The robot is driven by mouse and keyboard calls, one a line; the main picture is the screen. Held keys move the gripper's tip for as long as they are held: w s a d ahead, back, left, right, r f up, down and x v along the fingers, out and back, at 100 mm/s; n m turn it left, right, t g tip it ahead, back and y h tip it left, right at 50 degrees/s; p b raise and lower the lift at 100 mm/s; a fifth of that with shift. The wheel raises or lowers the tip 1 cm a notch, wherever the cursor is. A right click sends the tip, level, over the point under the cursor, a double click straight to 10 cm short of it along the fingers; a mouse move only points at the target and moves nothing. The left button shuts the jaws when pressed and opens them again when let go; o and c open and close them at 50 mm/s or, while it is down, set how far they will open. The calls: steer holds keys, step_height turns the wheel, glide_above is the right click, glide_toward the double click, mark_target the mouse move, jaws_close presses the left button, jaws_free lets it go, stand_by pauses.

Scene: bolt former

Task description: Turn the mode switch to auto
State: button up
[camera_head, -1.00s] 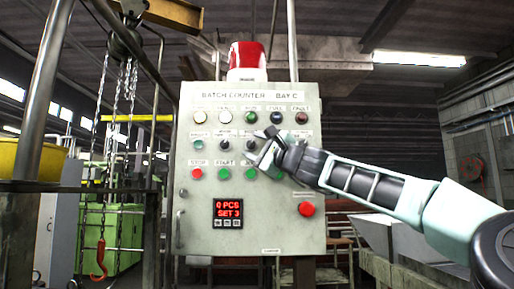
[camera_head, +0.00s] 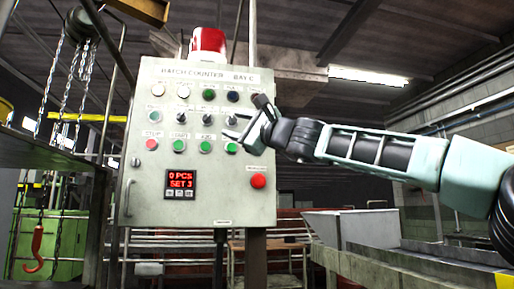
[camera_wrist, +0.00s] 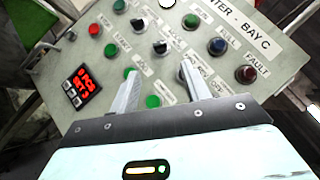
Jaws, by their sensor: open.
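The panel (camera_head: 150,195) marked Batch Counter Bay C carries dark selector knobs in its middle row: a left knob (camera_head: 181,118), also in the wrist view (camera_wrist: 137,25), and another to its right (camera_head: 208,120), also in the wrist view (camera_wrist: 160,47). Their small labels are too blurred for me to tell which is the mode switch or where it points. My gripper (camera_head: 238,125) is at the panel's right side, near the middle row's right end. In the wrist view my gripper (camera_wrist: 162,70) is open, its fingers apart, with nothing held between them.
Lamps, including a green one (camera_head: 208,93), line the top row. A red stop button (camera_head: 151,144) and several green buttons (camera_head: 205,146) sit below the knobs. A larger red button (camera_head: 258,181) and a red display (camera_head: 181,185) are lower. A chain hook (camera_head: 37,250) hangs left.

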steer(key=b+v, duration=0.4)
steer(key=v, duration=0.2)
steer(key=shift+s+d+f+b, duration=0.2)
steer(key=shift+s+b, duration=0.1)
